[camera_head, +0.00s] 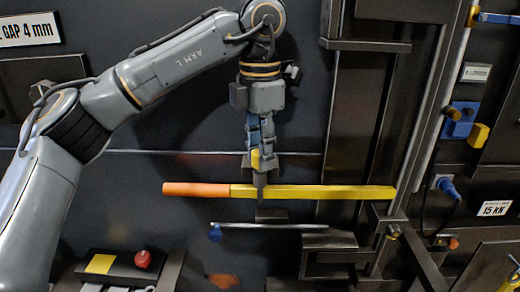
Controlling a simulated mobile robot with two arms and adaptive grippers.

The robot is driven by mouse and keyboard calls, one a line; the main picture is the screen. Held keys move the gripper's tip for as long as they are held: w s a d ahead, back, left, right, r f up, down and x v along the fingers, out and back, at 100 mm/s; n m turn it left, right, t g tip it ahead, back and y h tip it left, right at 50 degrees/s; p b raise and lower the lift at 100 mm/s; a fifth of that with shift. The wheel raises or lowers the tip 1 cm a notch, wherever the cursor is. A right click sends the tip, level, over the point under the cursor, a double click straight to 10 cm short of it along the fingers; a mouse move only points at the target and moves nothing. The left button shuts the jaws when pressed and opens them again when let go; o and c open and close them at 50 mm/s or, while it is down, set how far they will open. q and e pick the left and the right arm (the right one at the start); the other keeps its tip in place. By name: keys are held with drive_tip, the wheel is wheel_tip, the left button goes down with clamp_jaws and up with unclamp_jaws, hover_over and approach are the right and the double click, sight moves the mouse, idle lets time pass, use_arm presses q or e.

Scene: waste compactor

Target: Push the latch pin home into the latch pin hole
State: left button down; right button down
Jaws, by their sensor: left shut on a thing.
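A long yellow bar (320,192) with an orange grip (195,189) at its left end lies level across the dark panel. My left gripper (260,188) comes down from above and is shut on the bar, just right of the orange grip. Its fingers hide a short stretch of the bar. The bar's right end meets the upright frame. Below it, a thin grey rod (270,226) with a blue knob (215,232) lies level, apart from the gripper. I cannot tell for sure which of these is the latch pin, and no pin hole is clearly visible. My right gripper is not in view.
An upright rail (432,125) and frame stand to the right. Beyond are a blue block (460,119) with a yellow knob and a blue plug (447,187). A red button (143,259) sits on a box at lower left. The panel right of my gripper, above the bar, is clear.

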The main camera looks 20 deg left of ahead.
use_arm(q)
drive_tip(key=c, duration=1)
unclamp_jaws()
drive_tip(key=shift+o, duration=0.2)
drive_tip(key=shift+c, duration=0.3)
wheel_tip(320, 180, up, 7)
drive_tip(key=p, duration=0.6)
drive_tip(key=shift+r, duration=0.1)
